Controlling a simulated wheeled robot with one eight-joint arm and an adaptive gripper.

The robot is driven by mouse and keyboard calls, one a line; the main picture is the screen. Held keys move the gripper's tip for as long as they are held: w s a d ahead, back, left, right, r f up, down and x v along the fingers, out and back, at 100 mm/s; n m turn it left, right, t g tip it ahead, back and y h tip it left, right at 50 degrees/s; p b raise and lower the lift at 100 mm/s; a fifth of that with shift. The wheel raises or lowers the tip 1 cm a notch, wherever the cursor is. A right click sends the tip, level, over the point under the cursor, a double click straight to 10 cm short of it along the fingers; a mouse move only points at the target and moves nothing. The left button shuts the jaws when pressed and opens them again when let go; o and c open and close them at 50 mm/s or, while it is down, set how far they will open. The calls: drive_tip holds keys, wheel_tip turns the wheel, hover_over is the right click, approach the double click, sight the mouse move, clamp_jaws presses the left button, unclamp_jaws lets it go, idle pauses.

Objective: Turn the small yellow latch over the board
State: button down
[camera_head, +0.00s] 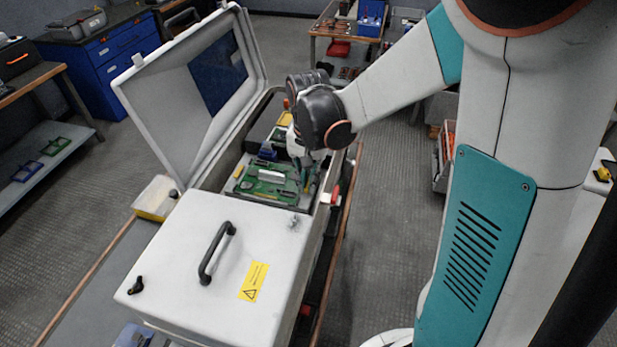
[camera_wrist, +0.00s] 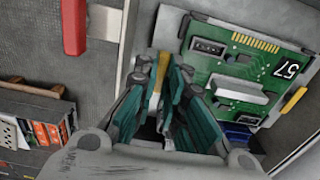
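The green board (camera_wrist: 235,75), marked 57, lies in the opened cabinet and also shows in the head view (camera_head: 262,183). My gripper (camera_wrist: 156,72) is at one edge of the board, pointing down into the cabinet. Its teal fingers are close together, with a narrow yellow piece (camera_wrist: 154,82) between them, which looks like a small yellow latch. The fingers appear shut on it, though they hide its sides. Another yellow latch (camera_wrist: 293,100) sits at the opposite edge of the board. In the head view my gripper (camera_head: 302,160) is partly hidden by my wrist.
The cabinet's raised lid (camera_head: 150,90) stands at the left of the opening. A closed white cover (camera_head: 190,260) with a black handle (camera_head: 214,252) is in front. A red part (camera_wrist: 74,25) is mounted outside the cabinet wall. Open floor lies to the right.

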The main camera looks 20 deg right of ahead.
drive_tip(key=shift+m, duration=0.3)
drive_tip(key=m, duration=0.3)
drive_tip(key=shift+m, duration=0.3)
drive_tip(key=m, duration=0.4)
drive_tip(key=shift+m, duration=0.3)
drive_tip(key=m, duration=0.4)
drive_tip(key=shift+m, duration=2)
drive_tip(key=c, duration=1.7)
unclamp_jaws()
drive_tip(key=shift+o, duration=0.2)
